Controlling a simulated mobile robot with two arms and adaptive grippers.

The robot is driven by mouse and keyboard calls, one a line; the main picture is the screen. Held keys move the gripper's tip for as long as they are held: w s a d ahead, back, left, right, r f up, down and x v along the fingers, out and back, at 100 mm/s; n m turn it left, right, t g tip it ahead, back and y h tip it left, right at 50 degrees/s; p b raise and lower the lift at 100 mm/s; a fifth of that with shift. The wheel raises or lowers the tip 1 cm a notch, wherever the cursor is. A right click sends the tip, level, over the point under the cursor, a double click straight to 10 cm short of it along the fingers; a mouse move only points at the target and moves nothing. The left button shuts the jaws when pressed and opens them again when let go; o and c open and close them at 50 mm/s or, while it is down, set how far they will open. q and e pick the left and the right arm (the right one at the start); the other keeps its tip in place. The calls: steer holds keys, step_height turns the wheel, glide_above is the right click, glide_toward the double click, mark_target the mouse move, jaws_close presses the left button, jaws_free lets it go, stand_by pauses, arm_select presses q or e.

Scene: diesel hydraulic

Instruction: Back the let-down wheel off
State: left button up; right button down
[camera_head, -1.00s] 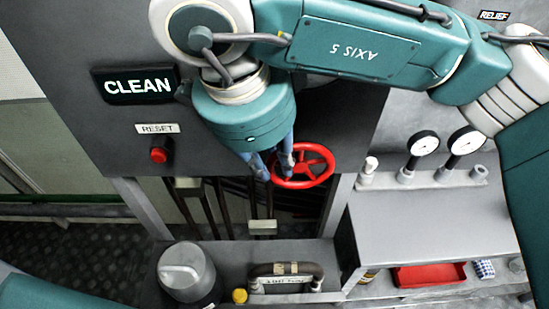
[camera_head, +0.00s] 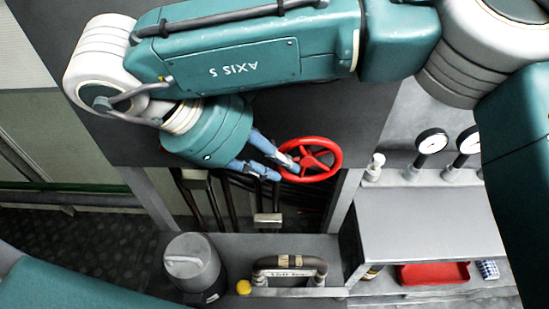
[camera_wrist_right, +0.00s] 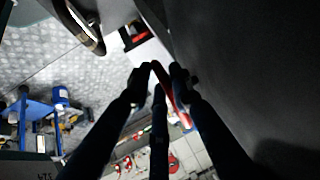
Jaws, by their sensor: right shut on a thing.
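The red let-down wheel (camera_head: 312,161) stands in front of the dark recess near the middle of the head view. My right gripper (camera_head: 284,168) comes at it from the left, its blue-grey fingers shut on the left side of the rim. In the right wrist view the dark fingers (camera_wrist_right: 162,72) close around a narrow red piece of the rim (camera_wrist_right: 172,92); most of the wheel is hidden there. My left gripper is not in view.
Dark levers (camera_head: 268,219) hang just below the wheel. A grey canister (camera_head: 193,262) and a handle (camera_head: 290,264) stand lower down. To the right are gauges (camera_head: 431,141), a grey ledge (camera_head: 425,225) and a red tray (camera_head: 432,273).

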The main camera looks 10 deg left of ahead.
steer(key=shift+w+d+r, duration=0.15)
steer(key=shift+w+r, duration=0.05)
steer(key=shift+w, duration=0.05)
steer(key=c, duration=1.8)
jaws_free()
steer(key=shift+o, duration=1.1)
steer(key=shift+d+f, duration=0.1)
steer(key=shift+d, duration=0.1)
step_height(320, 180, up, 10)
steer(key=shift+w, duration=0.1)
